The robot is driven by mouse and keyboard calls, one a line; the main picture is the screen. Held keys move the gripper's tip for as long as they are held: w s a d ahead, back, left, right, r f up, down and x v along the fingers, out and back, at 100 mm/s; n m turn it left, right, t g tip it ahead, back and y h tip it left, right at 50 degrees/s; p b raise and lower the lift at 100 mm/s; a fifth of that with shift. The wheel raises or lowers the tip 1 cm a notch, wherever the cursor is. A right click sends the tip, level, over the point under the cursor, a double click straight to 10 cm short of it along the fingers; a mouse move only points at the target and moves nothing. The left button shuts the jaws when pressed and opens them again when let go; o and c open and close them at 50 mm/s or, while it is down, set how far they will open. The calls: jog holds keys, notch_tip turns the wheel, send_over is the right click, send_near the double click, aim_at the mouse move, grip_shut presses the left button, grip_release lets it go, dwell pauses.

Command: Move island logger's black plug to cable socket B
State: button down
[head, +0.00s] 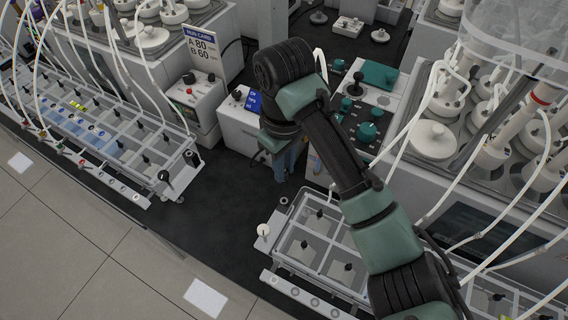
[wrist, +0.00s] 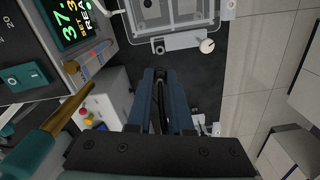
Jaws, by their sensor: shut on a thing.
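My gripper (wrist: 163,100) points down over the dark floor strip between the two benches, with its blue fingers shut on a slim black piece (wrist: 161,88), which looks like the black plug. In the head view, my gripper (head: 287,165) is partly hidden behind my arm, and the held piece cannot be made out. A white box with a blue label (head: 254,101) and a black knob stands just left of my gripper; I cannot tell if it is the island logger. Round sockets line the front rail (head: 300,294) at lower right. I cannot read which one is socket B.
A rack with clear compartments (head: 290,243) stands at lower right, with a white round knob (head: 263,230) at its corner. Another rack (head: 165,176) with many tubes is at left. A teal-knobbed control panel (head: 368,130) is close right of my gripper.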

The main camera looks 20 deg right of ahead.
jog(key=shift+r+p, duration=1.45)
jog(key=shift+p, duration=0.25)
jog(key=shift+r+p, duration=0.7)
jog(key=shift+p, duration=0.2)
